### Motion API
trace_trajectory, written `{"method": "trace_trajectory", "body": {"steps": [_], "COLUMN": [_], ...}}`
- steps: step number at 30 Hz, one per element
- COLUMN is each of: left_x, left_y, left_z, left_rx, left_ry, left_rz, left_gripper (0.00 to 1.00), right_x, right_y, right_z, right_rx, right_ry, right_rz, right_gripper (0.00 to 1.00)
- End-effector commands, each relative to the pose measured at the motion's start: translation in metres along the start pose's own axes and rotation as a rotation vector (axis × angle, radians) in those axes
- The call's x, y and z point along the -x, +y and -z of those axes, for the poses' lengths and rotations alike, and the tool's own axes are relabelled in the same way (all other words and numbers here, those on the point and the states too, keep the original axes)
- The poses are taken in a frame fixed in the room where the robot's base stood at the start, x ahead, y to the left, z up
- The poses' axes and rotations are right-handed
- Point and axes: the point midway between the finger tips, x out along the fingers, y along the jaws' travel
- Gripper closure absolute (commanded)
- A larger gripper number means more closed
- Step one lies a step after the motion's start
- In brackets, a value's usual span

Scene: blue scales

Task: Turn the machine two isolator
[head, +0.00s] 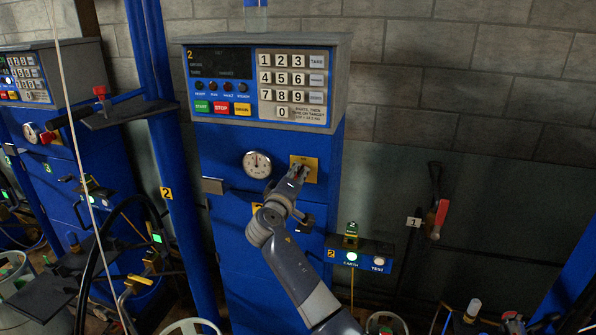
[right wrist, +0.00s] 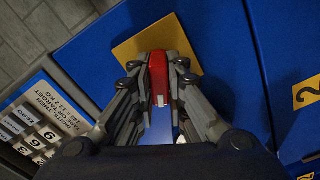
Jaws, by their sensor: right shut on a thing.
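Machine two (head: 230,160) is a blue cabinet marked 2, with a grey keypad head on top. Its isolator has a yellow plate (head: 312,161) on the front, right of a round white gauge (head: 257,164). My right gripper (head: 298,174) is at this plate and covers much of it. In the right wrist view, a red isolator handle (right wrist: 158,74) stands between the two fingers, in front of the yellow plate (right wrist: 187,45). The right gripper (right wrist: 160,85) is shut on this handle. The handle is mostly hidden in the head view. My left gripper is not seen.
A blue post (head: 172,190) with a 2 tag stands left of the machine. A small box (head: 360,251) with a lit green lamp and a TEST button sticks out at lower right. A red-handled tool (head: 439,215) hangs on the wall. Hoses and another machine (head: 50,75) crowd the left.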

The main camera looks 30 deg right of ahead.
Motion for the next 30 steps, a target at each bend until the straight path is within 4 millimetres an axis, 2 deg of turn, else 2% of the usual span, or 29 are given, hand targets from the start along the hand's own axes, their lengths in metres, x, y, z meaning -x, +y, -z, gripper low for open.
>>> {"method": "trace_trajectory", "body": {"steps": [6,15,30], "left_x": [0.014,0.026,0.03], "left_y": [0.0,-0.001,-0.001], "left_z": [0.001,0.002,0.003], "left_rx": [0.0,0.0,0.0], "left_ry": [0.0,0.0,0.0], "left_rz": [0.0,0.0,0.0], "left_gripper": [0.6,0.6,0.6], "right_x": [0.0,0.0,0.0], "right_y": [0.0,-0.002,-0.004], "right_z": [0.001,0.001,0.0], "right_rx": [0.19,0.377,0.469], "right_ry": [0.001,0.002,0.002], "right_rz": [0.001,0.001,0.0], "right_gripper": [1.0,1.0,1.0]}}
